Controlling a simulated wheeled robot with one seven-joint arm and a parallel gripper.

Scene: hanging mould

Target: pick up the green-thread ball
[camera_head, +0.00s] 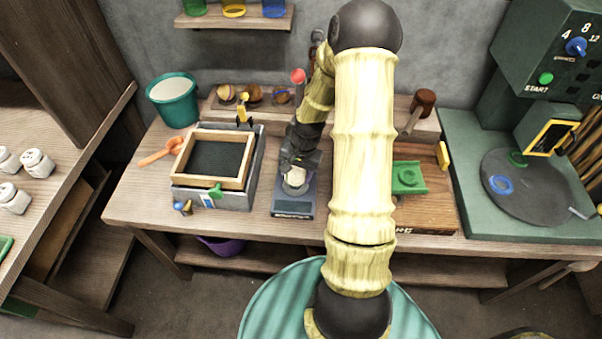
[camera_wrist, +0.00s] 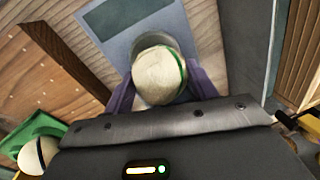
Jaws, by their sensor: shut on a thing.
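The green-thread ball (camera_wrist: 158,77) is pale cream with a green band along its right side in the wrist view. My gripper (camera_wrist: 161,92) is shut on it, with one finger at each side. In the head view the ball (camera_head: 296,177) shows pale under my dark gripper (camera_head: 297,166), over the grey scale (camera_head: 293,208). A grey round rim shows around the ball's lower part. I cannot tell whether the ball still rests on the scale or is just above it.
A framed screen box (camera_head: 214,160) stands left of the scale. A wooden board (camera_head: 430,205) with a green tray (camera_head: 408,178) lies to the right. Another pale ball (camera_wrist: 36,154) with a dark band shows in the wrist view. Several balls sit on a back rack (camera_head: 226,93).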

